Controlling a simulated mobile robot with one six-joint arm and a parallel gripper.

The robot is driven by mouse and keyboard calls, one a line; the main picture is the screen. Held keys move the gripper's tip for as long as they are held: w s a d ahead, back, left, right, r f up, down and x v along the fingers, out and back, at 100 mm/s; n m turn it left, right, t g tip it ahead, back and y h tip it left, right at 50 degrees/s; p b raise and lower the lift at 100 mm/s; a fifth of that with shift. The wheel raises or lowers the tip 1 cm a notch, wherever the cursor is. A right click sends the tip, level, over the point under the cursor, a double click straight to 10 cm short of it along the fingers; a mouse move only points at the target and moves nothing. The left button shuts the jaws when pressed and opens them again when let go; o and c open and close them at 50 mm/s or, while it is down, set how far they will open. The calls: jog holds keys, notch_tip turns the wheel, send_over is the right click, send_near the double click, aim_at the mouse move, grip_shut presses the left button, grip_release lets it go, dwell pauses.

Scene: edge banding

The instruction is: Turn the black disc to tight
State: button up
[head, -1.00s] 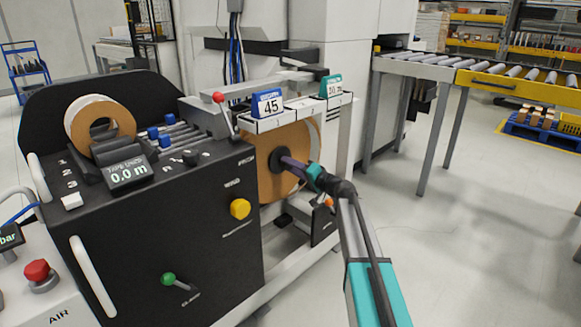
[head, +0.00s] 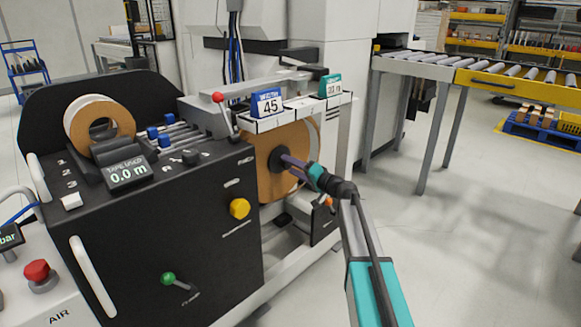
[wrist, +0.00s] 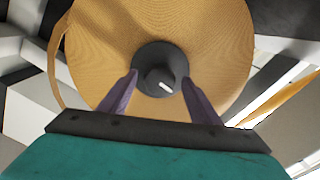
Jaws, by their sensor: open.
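The black disc (wrist: 162,66) sits at the middle of the large tan roll in the wrist view. It has a raised knob with a white mark pointing to the lower right. In the head view the disc (head: 279,158) is partly hidden by my gripper. My gripper (wrist: 160,80) is open, with one purple finger on each side of the disc's lower part. I cannot tell whether the fingers touch it. In the head view my gripper (head: 291,163) reaches the disc from the right.
The tan roll (head: 266,178) hangs beside the black machine panel (head: 120,230). A yellow knob (head: 240,208) and a green-tipped lever (head: 168,278) stick out from the panel. A white shelf with number signs (head: 267,103) is above the roll.

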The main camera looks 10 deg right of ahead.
jog(key=p+v, duration=0.2)
jog(key=v, duration=1)
jog(key=shift+s+d+p, duration=0.2)
jog(key=shift+s+p, duration=0.1)
jog(key=shift+s, duration=0.05)
jog(key=s+a+f+n+g+h+p, duration=0.1)
jog(key=s+a+f+g+p, duration=0.6)
jog(key=s+f, duration=0.4)
jog(key=s+a+f+n+g+h+p, duration=0.15)
jog(key=s+a+f+g+p, duration=0.25)
jog(key=s+a+f+p, duration=0.55)
jog(key=s+d+f+g+h+p, duration=0.1)
jog(key=s+f+g+h+p, duration=0.15)
jog(key=s, duration=0.75)
jog(key=s+d+f+g+h+p, duration=0.1)
jog(key=s+d+f+g+p, duration=0.2)
jog(key=s, duration=0.7)
jog(key=s+d+r+n+g+h+p, duration=0.1)
jog(key=s+d+h+p, duration=0.1)
jog(key=s, duration=0.6)
jog(key=s+d+r+n+g+h+p, duration=0.1)
jog(key=s+d+g+h+p, duration=0.1)
jog(key=s+p, duration=0.3)
jog(key=s, duration=0.3)
jog(key=shift+d+r+h, duration=0.15)
jog(key=shift+r+h, duration=0.15)
jog(key=shift+s+n+g, duration=0.15)
jog(key=shift+n+g, duration=0.1)
jog(key=shift+c, duration=0.4)
